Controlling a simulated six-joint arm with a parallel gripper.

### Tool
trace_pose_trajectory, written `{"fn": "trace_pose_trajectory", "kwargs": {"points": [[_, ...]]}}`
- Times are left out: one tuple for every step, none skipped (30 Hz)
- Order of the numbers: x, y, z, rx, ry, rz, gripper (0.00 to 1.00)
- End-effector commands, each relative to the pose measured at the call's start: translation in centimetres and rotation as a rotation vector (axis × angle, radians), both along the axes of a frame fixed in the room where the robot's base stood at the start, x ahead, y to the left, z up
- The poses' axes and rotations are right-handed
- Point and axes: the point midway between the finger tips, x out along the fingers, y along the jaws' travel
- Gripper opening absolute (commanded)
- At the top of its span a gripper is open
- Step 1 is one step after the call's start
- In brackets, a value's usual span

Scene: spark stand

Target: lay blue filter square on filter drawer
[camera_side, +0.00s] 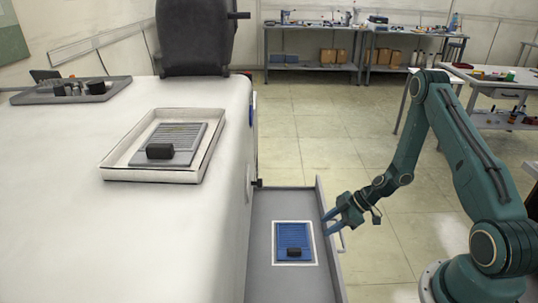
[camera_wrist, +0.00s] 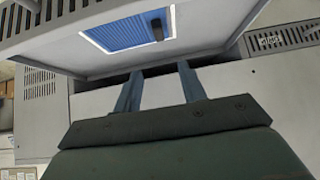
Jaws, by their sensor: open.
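The blue filter square (camera_side: 294,236) lies flat in the open filter drawer (camera_side: 268,282), inside a white outlined frame, with a black block-like grip on it. It also shows in the wrist view (camera_wrist: 128,32), near the top, with its dark grip. My gripper (camera_side: 329,225) is open and empty at the drawer's right side wall, to the right of the blue square and apart from it. In the wrist view the two blue fingers (camera_wrist: 156,80) are spread with nothing between them.
A grey filter square with a black grip (camera_side: 180,143) lies in a white tray (camera_side: 118,172) on the white cabinet top. A dark tray (camera_side: 30,97) with small parts sits at the far left. The drawer's handle (camera_side: 341,238) is close to my gripper. Open floor lies beyond.

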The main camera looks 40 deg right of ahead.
Motion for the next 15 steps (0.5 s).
{"fn": "trace_pose_trajectory", "kwargs": {"points": [[0.3,0.1,1.0,-0.007,0.007,0.008,0.41],[0.4,0.2,1.6,-0.012,0.014,0.010,0.41],[0.6,0.3,2.4,-0.018,0.025,0.014,0.41],[0.8,0.4,3.0,-0.020,0.033,0.016,0.41],[0.9,0.5,3.7,-0.027,0.041,0.018,0.41],[1.1,0.7,4.6,-0.034,0.054,0.020,0.41],[1.1,0.8,5.3,-0.038,0.064,0.021,0.41],[1.2,0.9,6.0,-0.044,0.073,0.022,0.41],[1.3,1.2,7.0,-0.052,0.087,0.023,0.41],[1.4,1.3,7.7,-0.058,0.095,0.022,0.41],[1.4,1.5,8.4,-0.064,0.105,0.020,0.41],[1.5,1.7,9.3,-0.072,0.118,0.018,0.41],[1.5,1.9,10.0,-0.079,0.125,0.017,0.41],[1.5,2.1,10.7,-0.086,0.135,0.013,0.41],[1.5,2.4,11.7,-0.094,0.146,0.010,0.41]]}}
